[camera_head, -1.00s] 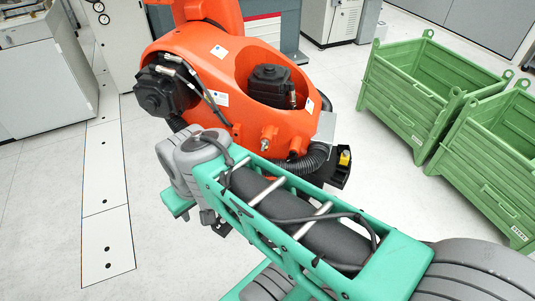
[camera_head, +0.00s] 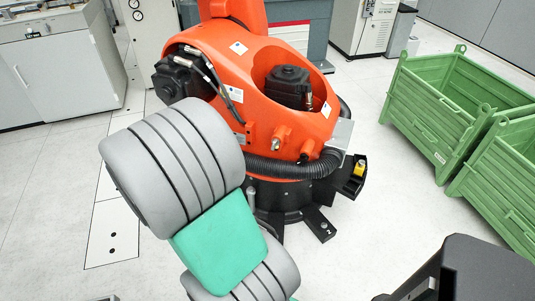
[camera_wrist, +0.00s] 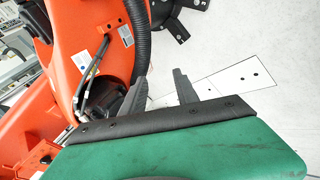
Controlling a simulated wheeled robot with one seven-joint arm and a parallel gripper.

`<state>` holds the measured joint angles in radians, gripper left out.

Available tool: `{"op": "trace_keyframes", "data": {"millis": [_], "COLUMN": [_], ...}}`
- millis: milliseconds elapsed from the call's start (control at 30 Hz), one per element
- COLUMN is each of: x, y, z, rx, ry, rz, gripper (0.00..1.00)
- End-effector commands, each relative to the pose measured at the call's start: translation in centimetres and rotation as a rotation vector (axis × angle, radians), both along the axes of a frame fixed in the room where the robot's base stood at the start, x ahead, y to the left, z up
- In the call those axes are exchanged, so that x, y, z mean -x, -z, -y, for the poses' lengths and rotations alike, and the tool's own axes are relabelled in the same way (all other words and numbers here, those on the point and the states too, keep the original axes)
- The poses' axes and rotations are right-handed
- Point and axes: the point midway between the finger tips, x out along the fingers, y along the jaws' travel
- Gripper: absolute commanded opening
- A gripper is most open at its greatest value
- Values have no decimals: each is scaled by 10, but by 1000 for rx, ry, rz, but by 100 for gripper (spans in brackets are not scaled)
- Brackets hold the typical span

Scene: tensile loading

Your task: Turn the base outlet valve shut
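A small yellow part (camera_head: 360,165) sits in a black bracket at the right of the orange robot's base (camera_head: 296,205) in the head view. It may be the base outlet valve, but its handle is too small to make out. The orange robot (camera_head: 225,95) stands over this base; its body also shows in the wrist view (camera_wrist: 115,65). My gripper (camera_wrist: 160,76) shows in the wrist view with its two grey fingers apart and nothing between them. The yellow part is not seen there.
Green crates (camera_head: 455,100) stand at the right. A grey cabinet (camera_head: 60,70) is at the upper left and another cabinet (camera_head: 361,25) at the back. White floor plates (camera_head: 112,225) run down the left. The floor between base and crates is clear.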

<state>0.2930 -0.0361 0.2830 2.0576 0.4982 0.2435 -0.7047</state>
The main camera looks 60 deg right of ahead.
Motion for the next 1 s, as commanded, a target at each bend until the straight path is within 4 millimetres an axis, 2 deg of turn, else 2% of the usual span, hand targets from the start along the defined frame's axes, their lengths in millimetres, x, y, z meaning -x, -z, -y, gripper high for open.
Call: {"op": "trace_keyframes", "data": {"millis": [33,100,200,300,400,500,633,900,1000], "x": [8,26,67,107,133,144,145,140,138], "y": [45,75,118,154,180,191,190,191,190], "z": [60,135,218,265,283,289,302,352,362], "rx": [144,369,655,857,971,1027,1040,1039,1040], "ry": [-4,-45,-134,-246,-349,-410,-424,-422,-424], "rz": [-96,-266,-590,-927,-1184,-1318,-1354,-1347,-1347], "gripper": [36,36,36,36,36,36,36,36,36]}}
